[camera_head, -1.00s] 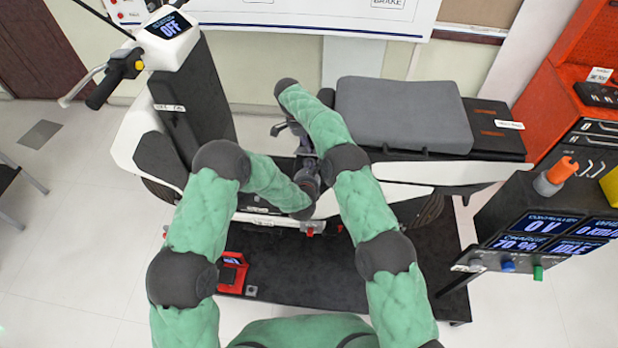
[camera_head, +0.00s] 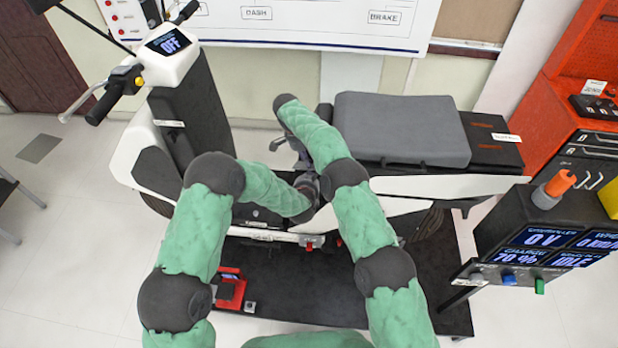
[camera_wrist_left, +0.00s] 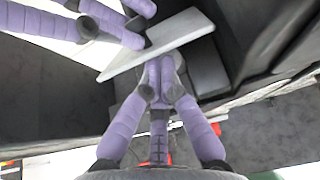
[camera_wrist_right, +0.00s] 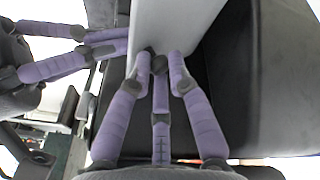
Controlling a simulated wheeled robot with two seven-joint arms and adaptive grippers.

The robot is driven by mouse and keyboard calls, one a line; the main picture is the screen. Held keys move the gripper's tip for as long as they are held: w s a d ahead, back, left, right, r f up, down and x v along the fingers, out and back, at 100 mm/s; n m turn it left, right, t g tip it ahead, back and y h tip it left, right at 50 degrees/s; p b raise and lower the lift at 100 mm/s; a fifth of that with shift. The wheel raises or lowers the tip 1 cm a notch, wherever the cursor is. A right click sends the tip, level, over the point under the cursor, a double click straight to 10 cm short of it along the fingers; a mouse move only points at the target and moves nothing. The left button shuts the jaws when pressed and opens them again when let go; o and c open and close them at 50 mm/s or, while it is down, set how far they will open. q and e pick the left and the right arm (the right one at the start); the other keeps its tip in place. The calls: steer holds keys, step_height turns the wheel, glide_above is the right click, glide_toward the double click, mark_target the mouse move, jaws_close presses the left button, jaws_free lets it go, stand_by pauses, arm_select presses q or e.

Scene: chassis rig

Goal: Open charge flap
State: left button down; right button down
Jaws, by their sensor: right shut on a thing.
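A white flat panel, seemingly the charge flap, stands out from dark scooter bodywork in the right wrist view (camera_wrist_right: 175,25) and left wrist view (camera_wrist_left: 160,42). My right gripper (camera_wrist_right: 161,60) is shut on the panel's near edge. My left gripper (camera_wrist_left: 160,68) has its fingers drawn together close to the panel; whether they touch it is unclear. In the head view the arms hide the panel and fingertips, low between the scooter's front column (camera_head: 190,115) and seat (camera_head: 400,130).
The white scooter stands on a dark platform (camera_head: 300,285). The handlebar display (camera_head: 168,42) reads OFF. A console (camera_head: 545,240) at right shows 0 V, 70 % and IDLE. A red tool cabinet (camera_head: 565,95) stands behind it. Open floor (camera_head: 75,250) lies at left.

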arm_select(q)
steer(key=shift+w+r, duration=0.35)
steer(key=shift+r, duration=0.1)
arm_select(e)
steer(key=shift+f, duration=0.4)
arm_select(q)
steer(key=shift+w+d, duration=0.1)
arm_select(e)
steer(key=c, duration=1.1)
jaws_free()
steer(key=shift+c, duration=0.2)
arm_select(q)
steer(key=shift+w, duration=0.1)
arm_select(e)
steer(key=shift+w+f, duration=0.1)
steer(key=shift+f, duration=0.05)
arm_select(q)
steer(key=shift+f, duration=0.25)
arm_select(e)
steer(key=shift+w+r, duration=0.1)
steer(key=shift+r, duration=0.15)
